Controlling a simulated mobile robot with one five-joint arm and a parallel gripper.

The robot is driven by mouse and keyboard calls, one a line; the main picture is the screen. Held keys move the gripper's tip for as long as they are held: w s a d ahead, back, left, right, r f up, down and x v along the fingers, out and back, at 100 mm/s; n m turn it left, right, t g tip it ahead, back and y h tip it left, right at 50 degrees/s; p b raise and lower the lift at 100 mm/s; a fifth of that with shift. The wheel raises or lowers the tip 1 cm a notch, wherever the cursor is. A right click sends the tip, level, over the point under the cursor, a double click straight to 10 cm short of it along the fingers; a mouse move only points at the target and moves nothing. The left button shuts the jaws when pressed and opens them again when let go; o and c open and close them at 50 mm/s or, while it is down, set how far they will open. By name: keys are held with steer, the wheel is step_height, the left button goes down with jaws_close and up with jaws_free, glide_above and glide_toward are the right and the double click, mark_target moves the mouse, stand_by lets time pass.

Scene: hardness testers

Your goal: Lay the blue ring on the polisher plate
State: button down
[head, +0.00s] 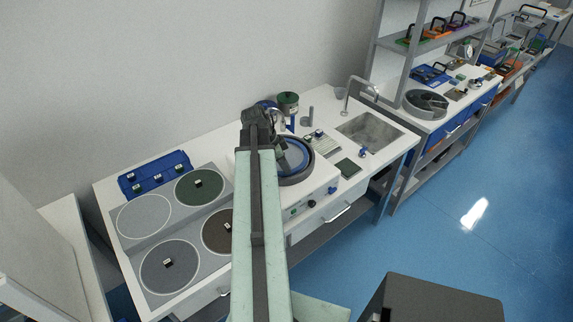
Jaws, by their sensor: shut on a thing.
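The blue ring (307,153) shows as a blue arc inside the round bowl of the polisher (318,177), around the pale polisher plate (293,157). Its left part is hidden behind my arm. My gripper (276,133) is at the far end of my arm, at the bowl's upper left side, and is shut on the blue ring. Its fingertips are small and mostly hidden. I cannot tell whether the ring touches the plate or is held just above it.
Several round discs lie in a grey tray (186,235) on the left, with a blue rack (155,175) behind. A green-lidded jar (288,102) stands behind the polisher. A sink (367,131) and tap (348,98) are to the right. Blue floor (450,230) is open at right.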

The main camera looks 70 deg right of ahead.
steer(key=c, duration=1.5)
jaws_free()
steer(key=shift+o, duration=0.2)
steer(key=p+v, duration=0.7)
steer(key=shift+r, duration=0.4)
steer(key=shift+w+a, duration=0.1)
